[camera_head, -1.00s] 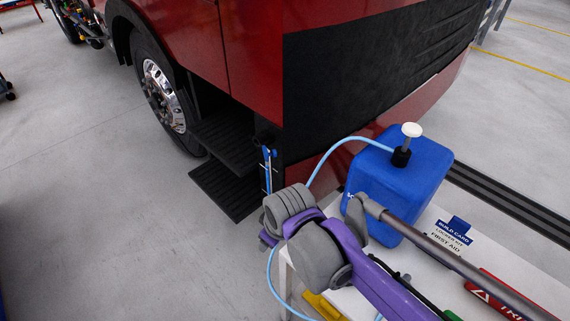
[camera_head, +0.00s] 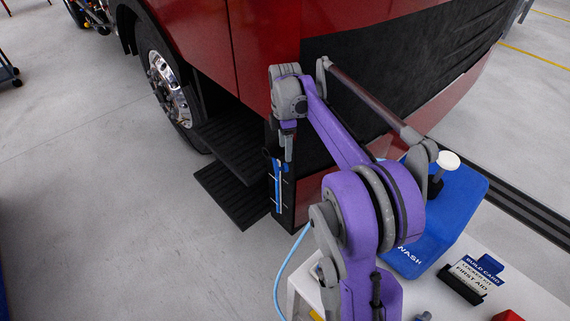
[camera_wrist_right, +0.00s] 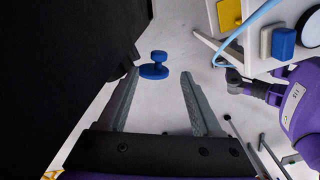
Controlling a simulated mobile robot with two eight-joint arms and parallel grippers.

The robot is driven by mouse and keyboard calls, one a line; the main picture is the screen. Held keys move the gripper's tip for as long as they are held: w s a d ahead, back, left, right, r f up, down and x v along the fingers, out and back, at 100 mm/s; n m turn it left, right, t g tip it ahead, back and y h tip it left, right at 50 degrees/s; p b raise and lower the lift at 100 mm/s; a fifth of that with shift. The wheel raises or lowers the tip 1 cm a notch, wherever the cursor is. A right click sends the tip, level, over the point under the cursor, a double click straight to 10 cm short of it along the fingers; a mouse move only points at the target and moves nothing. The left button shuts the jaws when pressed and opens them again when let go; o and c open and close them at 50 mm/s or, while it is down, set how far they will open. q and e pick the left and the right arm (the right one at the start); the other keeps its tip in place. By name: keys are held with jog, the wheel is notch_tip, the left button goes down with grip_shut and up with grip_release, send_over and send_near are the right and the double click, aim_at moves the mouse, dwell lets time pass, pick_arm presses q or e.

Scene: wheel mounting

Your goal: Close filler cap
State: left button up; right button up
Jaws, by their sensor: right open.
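The blue filler cap (camera_wrist_right: 154,70) shows in the right wrist view as a round disc with a smaller knob. It lies between the fingertip lines of my right gripper (camera_wrist_right: 160,74), nearer the left finger. The fingers are open and hold nothing. In the head view my right gripper (camera_head: 288,150) points down just above the blue-striped gauge (camera_head: 278,190) on the truck's front corner. The cap is hard to make out there beside the fingers, and I cannot tell how it is seated. My left gripper is out of view.
The red truck cab (camera_head: 262,60) and black steps (camera_head: 235,195) stand close to the gripper. A light-blue hose (camera_head: 288,262) hangs near the table's left edge.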

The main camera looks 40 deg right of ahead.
aim_at(285, 164)
notch_tip(285, 164, down, 8)
jog(key=shift+w+r, duration=0.1)
jog(key=shift+w, duration=0.05)
jog(key=shift+c, duration=0.3)
grip_shut()
